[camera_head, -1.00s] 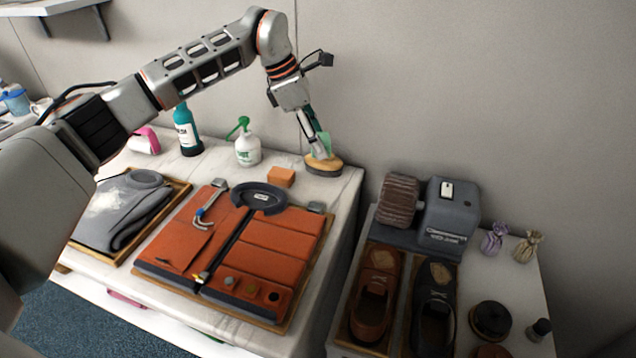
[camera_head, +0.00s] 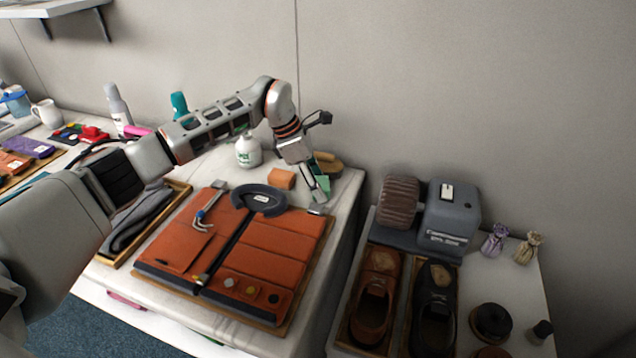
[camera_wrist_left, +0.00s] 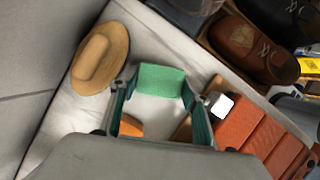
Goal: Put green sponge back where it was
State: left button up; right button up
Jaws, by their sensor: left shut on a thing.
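The green sponge (camera_head: 323,184) is near the right end of the white table, held between the fingers of my left gripper (camera_head: 319,190). In the left wrist view, the green sponge (camera_wrist_left: 161,79) spans the gap between the two fingertips (camera_wrist_left: 160,92). My left gripper is shut on it. In the head view the fingers partly cover the sponge, and I cannot tell whether it touches the table. My right gripper is in no view.
The orange leather case (camera_head: 265,252) lies in front. A grey machine (camera_head: 449,213) and shoes (camera_head: 374,305) occupy the lower stand at right.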

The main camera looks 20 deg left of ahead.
pick_arm(q)
jog(key=shift+f, duration=0.15)
jog(key=o, duration=0.9)
jog(key=shift+c, duration=0.2)
jog(key=v, duration=1.2)
jog(key=shift+r, duration=0.25)
jog(key=shift+d, duration=0.1)
